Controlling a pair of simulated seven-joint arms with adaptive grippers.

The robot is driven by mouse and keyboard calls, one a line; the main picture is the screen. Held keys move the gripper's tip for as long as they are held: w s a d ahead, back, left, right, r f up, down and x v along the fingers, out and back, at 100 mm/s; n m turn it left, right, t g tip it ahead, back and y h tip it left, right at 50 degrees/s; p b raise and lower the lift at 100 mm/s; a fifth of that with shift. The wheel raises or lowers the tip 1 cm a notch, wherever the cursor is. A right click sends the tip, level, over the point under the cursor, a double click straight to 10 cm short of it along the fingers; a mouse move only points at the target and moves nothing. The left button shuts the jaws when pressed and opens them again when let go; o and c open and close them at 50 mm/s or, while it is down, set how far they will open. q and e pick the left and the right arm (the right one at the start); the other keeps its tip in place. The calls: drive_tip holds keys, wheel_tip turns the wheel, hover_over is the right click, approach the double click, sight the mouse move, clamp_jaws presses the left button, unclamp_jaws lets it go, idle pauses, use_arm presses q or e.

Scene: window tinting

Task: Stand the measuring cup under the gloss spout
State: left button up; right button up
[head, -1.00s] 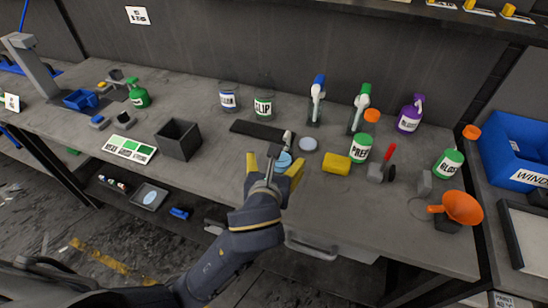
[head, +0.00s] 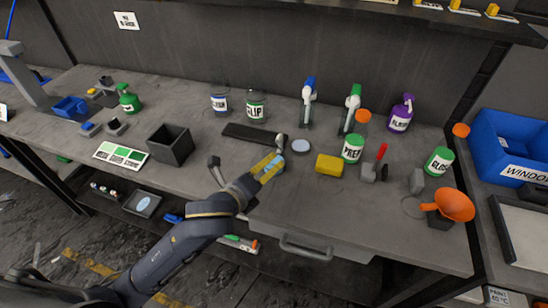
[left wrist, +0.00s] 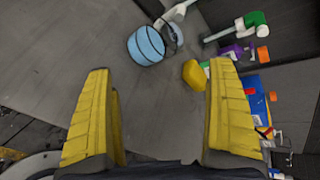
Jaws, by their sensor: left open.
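A light blue cylinder with a thin loop at its side, which looks like the measuring cup (left wrist: 146,45), stands on the bench in the left wrist view. In the head view it is largely hidden behind my left gripper (head: 268,168). The gripper's yellow fingers are apart and empty in the left wrist view (left wrist: 160,78), with the cup ahead of the fingertips and not held. A purple pump bottle (head: 400,118) with a spout stands at the back right; its label seems to read gloss, but is blurred. My right gripper is not in view.
A grey disc (head: 301,146) and a yellow block (head: 329,165) lie right of the cup. Blue-topped (head: 308,100) and green-topped (head: 351,105) dispensers, a green-lidded jar (head: 352,149) and an orange funnel (head: 454,205) stand farther right. The front bench middle is fairly clear.

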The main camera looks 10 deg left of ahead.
sight(276, 153)
use_arm(q)
drive_tip(key=a+n, duration=0.1)
drive_tip(key=a+f+n+h, duration=0.1)
drive_tip(key=n, duration=0.1)
drive_tip(key=shift+n, duration=0.3)
drive_tip(key=n, duration=0.1)
drive_tip(key=a+n+h, duration=0.1)
drive_tip(key=n+g, duration=0.1)
drive_tip(key=shift+s+a+n, duration=0.25)
drive_tip(key=shift+n, duration=0.05)
drive_tip(key=s+a+r+n+g+h, duration=0.1)
drive_tip(key=a+r+n+h, duration=0.3)
drive_tip(key=n, duration=0.8)
drive_tip(key=shift+y, duration=0.3)
drive_tip(key=shift+w+a+x, duration=0.1)
drive_tip(key=shift+x, duration=2.65)
drive_tip(key=shift+w+a+x, duration=0.1)
drive_tip(key=shift+x, duration=2.65)
drive_tip(key=shift+w+a+x, duration=0.1)
drive_tip(key=shift+a+x, duration=0.05)
drive_tip(key=shift+x, duration=2.55)
drive_tip(key=c, duration=1.4)
drive_tip(key=shift+r, duration=0.1)
